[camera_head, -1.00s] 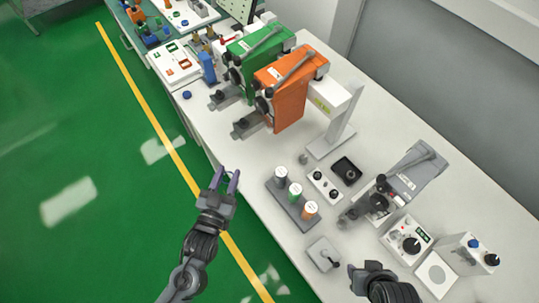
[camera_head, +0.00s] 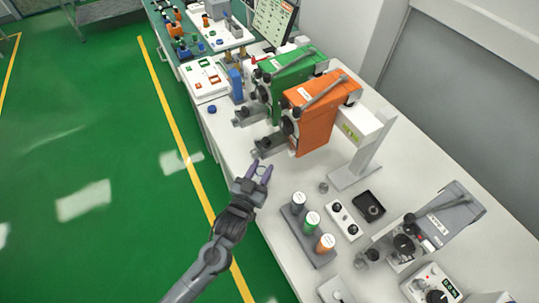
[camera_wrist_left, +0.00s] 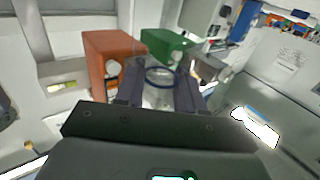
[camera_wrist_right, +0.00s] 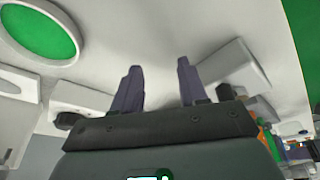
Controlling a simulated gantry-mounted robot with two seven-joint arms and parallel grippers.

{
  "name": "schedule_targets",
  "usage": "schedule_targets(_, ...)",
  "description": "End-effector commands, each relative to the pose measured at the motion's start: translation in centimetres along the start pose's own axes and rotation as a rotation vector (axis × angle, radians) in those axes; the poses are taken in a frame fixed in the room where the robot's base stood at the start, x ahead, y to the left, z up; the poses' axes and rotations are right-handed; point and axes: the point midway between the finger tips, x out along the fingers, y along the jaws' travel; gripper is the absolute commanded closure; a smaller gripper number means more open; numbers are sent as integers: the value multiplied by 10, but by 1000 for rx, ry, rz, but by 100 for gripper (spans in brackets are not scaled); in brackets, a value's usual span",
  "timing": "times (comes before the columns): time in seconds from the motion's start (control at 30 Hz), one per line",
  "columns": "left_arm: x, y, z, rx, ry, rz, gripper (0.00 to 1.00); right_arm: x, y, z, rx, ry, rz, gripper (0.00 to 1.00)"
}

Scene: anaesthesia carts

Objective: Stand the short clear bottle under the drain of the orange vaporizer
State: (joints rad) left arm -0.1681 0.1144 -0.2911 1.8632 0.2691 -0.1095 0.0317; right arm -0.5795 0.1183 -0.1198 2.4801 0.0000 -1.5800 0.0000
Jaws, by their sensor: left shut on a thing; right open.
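The orange vaporizer (camera_head: 322,125) stands on the bench with a grey drain part (camera_head: 268,147) jutting from its lower front. It also shows in the left wrist view (camera_wrist_left: 108,58). My left gripper (camera_head: 261,171) is shut on the short clear bottle (camera_wrist_left: 160,88), whose dark-ringed mouth faces the left wrist camera. The gripper is just in front of and below the drain in the head view. Whether the bottle touches the bench is hidden. My right gripper (camera_wrist_right: 157,85) is open and empty in the right wrist view and out of the head view.
The green vaporizer (camera_head: 292,78) stands beside the orange one. A grey rack (camera_head: 301,236) with several capped bottles, a small white box (camera_head: 345,220) and a black tray (camera_head: 369,206) lie to the right. A white stand (camera_head: 365,160) is behind.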

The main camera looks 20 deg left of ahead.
Motion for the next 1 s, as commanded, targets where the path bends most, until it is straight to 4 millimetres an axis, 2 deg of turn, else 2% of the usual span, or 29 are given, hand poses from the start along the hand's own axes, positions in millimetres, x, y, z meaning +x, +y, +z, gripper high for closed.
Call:
schedule_targets(0.1, 16, 0, 0, -1, 1, 0, 99, 2, -1, 1, 3, 0, -2, 57)
schedule_targets(0.33, 29, 0, 0, 0, 0, 1, 99, 2, -1, 1, 3, 0, -3, 57)
schedule_targets(0.63, 63, 0, 0, 0, 1, 0, 99, 6, -1, 2, 0, -2, -1, 57)
schedule_targets(1.0, 63, 0, 2, 0, 0, 1, 99, 6, 1, 3, -7, -2, 5, 57)
